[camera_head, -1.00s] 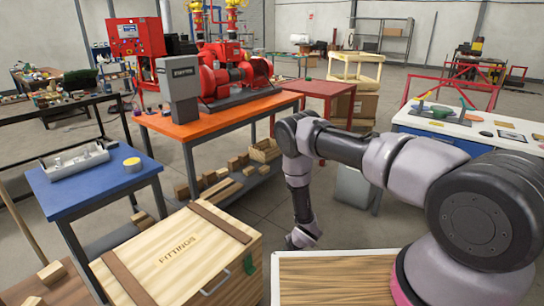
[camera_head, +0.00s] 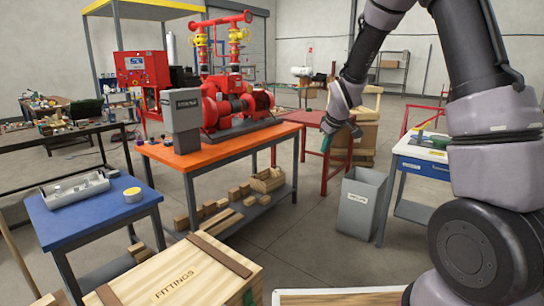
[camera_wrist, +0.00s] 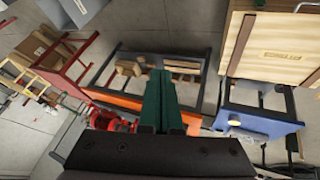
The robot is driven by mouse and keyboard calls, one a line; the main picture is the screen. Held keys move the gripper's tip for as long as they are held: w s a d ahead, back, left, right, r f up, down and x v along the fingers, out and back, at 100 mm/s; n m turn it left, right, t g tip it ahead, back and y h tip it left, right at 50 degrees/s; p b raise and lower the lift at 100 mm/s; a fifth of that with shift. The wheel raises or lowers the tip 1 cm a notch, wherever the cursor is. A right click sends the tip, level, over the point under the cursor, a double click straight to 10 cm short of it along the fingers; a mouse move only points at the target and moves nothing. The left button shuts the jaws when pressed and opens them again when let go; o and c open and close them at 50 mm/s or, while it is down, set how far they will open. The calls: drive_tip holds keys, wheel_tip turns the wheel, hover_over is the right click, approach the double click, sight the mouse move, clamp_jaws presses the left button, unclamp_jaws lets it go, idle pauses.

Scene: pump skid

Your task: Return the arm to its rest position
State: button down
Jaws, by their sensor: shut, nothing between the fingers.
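My gripper (camera_head: 340,134) hangs from my raised arm at the right of the head view, in front of the red table and apart from every surface. In the wrist view its green fingers (camera_wrist: 161,98) lie together, shut and empty. Behind them in that view are the orange bench and the floor. My arm stands up from the right, bends over beyond the top edge of the head view, and comes down to the gripper.
A wooden FITTINGS crate (camera_head: 176,277) stands at the front. The orange bench (camera_head: 221,140) carries the red pump set (camera_head: 236,104). A blue table (camera_head: 92,208) is at left. A grey bin (camera_head: 360,203) and a white-topped table (camera_head: 422,152) are at right. Open floor lies between.

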drive_tip(key=s+d+r+m, duration=0.4)
drive_tip(key=s+r, duration=0.5)
drive_tip(key=r, duration=0.2)
drive_tip(key=s+d+r+m, duration=0.1)
drive_tip(key=s+r+m, duration=0.3)
drive_tip(key=s, duration=0.8)
drive_tip(key=s+d+r+m+y, duration=0.1)
drive_tip(key=s+r+m, duration=0.3)
drive_tip(key=s, duration=0.8)
drive_tip(key=shift+s+r, duration=0.25)
drive_tip(key=shift+r, duration=0.4)
drive_tip(key=shift+w+d+t, duration=0.1)
drive_tip(key=shift+t, duration=0.2)
